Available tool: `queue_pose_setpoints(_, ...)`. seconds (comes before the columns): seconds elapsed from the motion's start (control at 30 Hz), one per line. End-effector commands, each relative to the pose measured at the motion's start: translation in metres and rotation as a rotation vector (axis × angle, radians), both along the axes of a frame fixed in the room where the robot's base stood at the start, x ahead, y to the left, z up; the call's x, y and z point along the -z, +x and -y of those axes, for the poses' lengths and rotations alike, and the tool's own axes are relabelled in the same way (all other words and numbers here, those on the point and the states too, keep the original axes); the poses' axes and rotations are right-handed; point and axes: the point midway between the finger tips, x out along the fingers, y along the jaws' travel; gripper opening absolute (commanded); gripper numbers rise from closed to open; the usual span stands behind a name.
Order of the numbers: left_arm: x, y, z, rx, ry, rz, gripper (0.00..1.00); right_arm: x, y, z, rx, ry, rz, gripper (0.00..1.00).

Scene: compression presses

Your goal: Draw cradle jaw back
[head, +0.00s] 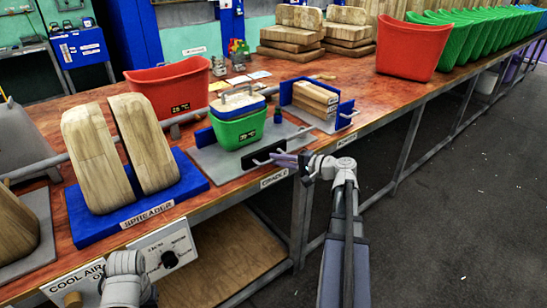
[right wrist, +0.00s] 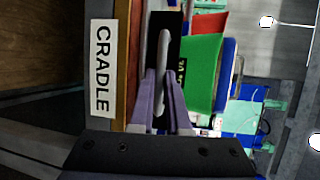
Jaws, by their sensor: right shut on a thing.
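The cradle is a grey base plate (head: 205,160) at the table's front edge, labelled CRADLE (right wrist: 103,67) in the right wrist view. Its front jaw is a black plate (head: 262,156) with a pale bar handle (right wrist: 163,68). A green bucket (head: 238,133) stands on the base behind the jaw, with a blue and wooden block in its top. My right gripper (head: 287,160) reaches in from the front right. Its purple fingers (right wrist: 163,100) are shut around the jaw handle.
The blue spreader stand (head: 190,180) with two wooden forms is left of the cradle. A red bucket (head: 170,88) stands behind. A blue-sided press (head: 346,113) with wooden blocks sits right. A control panel (head: 165,250) is below the table edge. The floor at right is clear.

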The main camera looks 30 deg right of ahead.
Motion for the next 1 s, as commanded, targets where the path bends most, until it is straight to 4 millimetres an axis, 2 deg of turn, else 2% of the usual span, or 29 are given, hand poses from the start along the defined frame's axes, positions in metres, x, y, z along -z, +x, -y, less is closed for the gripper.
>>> queue_pose_setpoints(0.13, 0.000, 0.000, 0.000, 0.000, 0.000, 0.000, 0.44, 0.002, -0.004, -0.001, -0.004, -0.004, -0.007, 0.00)
queue_pose_setpoints(0.17, 0.000, 0.000, 0.000, 0.000, 0.000, 0.000, 0.44, 0.002, -0.004, -0.001, -0.004, -0.004, -0.007, 0.16)
queue_pose_setpoints(0.27, 0.000, 0.000, 0.000, 0.000, 0.000, 0.000, 0.44, 0.002, -0.004, -0.001, -0.003, -0.004, -0.006, 0.27)
queue_pose_setpoints(0.57, -0.001, 0.000, 0.000, 0.000, 0.000, 0.000, 0.44, 0.000, -0.005, 0.001, -0.002, -0.003, -0.004, 0.27)
queue_pose_setpoints(1.0, -0.012, 0.000, 0.000, 0.000, 0.000, 0.000, 0.44, -0.011, -0.061, 0.029, 0.001, -0.003, -0.005, 0.27)
